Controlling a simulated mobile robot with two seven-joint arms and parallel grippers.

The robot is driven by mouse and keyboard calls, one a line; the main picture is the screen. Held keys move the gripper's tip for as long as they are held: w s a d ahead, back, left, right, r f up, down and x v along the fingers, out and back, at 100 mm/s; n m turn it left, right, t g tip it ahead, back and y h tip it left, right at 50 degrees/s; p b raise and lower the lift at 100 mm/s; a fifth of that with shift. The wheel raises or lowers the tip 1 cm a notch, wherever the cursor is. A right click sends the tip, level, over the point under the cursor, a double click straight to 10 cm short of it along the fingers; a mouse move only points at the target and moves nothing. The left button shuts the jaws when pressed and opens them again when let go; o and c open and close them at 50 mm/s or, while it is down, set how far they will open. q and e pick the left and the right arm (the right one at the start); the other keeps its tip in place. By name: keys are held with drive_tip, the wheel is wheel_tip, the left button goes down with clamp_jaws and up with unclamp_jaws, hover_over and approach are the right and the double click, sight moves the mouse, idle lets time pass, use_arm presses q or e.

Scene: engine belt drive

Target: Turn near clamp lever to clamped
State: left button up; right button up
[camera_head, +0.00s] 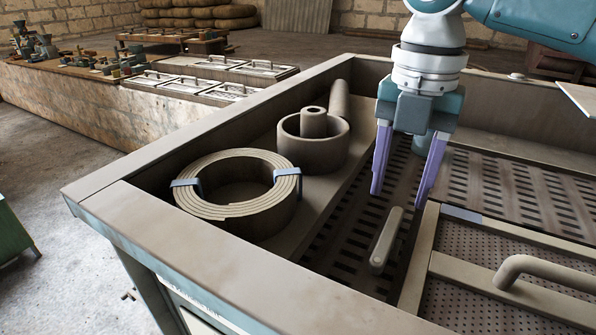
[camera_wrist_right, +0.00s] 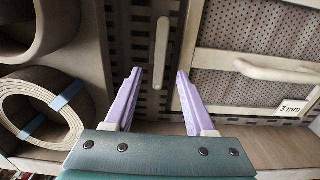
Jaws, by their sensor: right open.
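The near clamp lever (camera_head: 387,240) is a pale beige bar with rounded ends beside the frame of the perforated panel. It also shows in the right wrist view (camera_wrist_right: 161,52), lined up with the gap between my fingers. My right gripper (camera_head: 399,195) has purple fingers spread apart and nothing between them. It hangs above the slotted floor, its tips above and beyond the lever in the head view. In the right wrist view the fingertips (camera_wrist_right: 160,72) appear apart from the lever. My left gripper is not in view.
A coiled belt (camera_head: 236,187) with blue ties and a round hollow part (camera_head: 313,145) sit in the left tray. A framed perforated panel (camera_head: 505,252) with a raised handle (camera_head: 545,265) lies right of the lever. A thick rim (camera_head: 200,262) borders the near side.

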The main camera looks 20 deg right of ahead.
sight(389, 232)
wheel_tip(389, 232, down, 7)
drive_tip(key=shift+s+f, duration=0.1)
drive_tip(key=shift+f, duration=0.1)
clamp_jaws()
idle(0.5)
